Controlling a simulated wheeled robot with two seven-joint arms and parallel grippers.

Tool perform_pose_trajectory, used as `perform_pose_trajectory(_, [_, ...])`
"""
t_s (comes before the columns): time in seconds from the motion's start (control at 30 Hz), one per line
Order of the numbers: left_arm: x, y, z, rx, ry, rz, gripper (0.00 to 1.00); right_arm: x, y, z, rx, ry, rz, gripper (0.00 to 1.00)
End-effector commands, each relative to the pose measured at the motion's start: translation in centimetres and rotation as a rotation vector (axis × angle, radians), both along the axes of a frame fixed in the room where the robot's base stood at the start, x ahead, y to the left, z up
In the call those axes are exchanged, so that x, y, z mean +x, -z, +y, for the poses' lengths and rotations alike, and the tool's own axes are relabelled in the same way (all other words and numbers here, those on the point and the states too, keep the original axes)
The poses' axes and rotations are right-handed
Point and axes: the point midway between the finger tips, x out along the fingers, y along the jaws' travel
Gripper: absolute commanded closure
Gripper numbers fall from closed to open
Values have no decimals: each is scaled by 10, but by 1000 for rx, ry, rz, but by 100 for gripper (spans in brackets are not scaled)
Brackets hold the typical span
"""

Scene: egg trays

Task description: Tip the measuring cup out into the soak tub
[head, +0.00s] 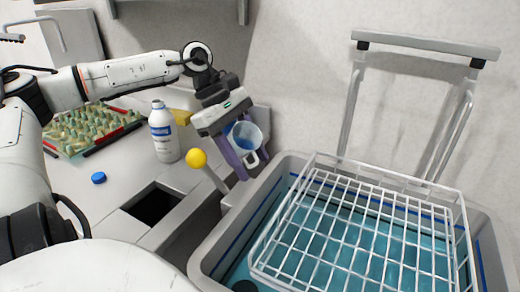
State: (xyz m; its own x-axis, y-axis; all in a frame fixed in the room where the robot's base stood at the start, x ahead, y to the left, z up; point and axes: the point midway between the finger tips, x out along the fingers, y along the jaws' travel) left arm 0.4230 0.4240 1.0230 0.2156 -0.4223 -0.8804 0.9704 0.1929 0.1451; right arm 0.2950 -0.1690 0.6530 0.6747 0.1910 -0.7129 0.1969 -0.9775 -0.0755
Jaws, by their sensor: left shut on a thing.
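My left gripper (237,150) is shut on the measuring cup (247,133), a small clear cup with blue inside and a handle. The cup is held near the back left rim of the soak tub (209,262), above the level of the rim. It looks tilted, with its mouth partly facing me. The soak tub is a large grey tub with blue-green liquid in it and a white wire basket (463,232) over that liquid. I see no stream leaving the cup. My right gripper is not in view.
A white bottle (163,143) stands on the counter, with a blue cap (98,178) lying nearer. A yellow ball-topped lever (197,158) rises left of the tub. A green egg tray (92,130) lies at the left. A dark square opening (153,204) cuts the counter. A grey push handle (425,46) stands behind the tub.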

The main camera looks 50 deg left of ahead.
Motion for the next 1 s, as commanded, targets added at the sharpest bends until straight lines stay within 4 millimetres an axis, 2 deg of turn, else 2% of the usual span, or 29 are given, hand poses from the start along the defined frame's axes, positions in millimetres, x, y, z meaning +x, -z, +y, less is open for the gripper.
perform_pose_trajectory(0.1, [1,-3,-1,80,6,-5,76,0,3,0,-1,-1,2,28])
perform_pose_trajectory(0.3, [2,5,2,166,7,-8,76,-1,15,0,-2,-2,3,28])
perform_pose_trajectory(1.0, [4,12,4,296,12,-15,76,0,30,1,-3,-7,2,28])
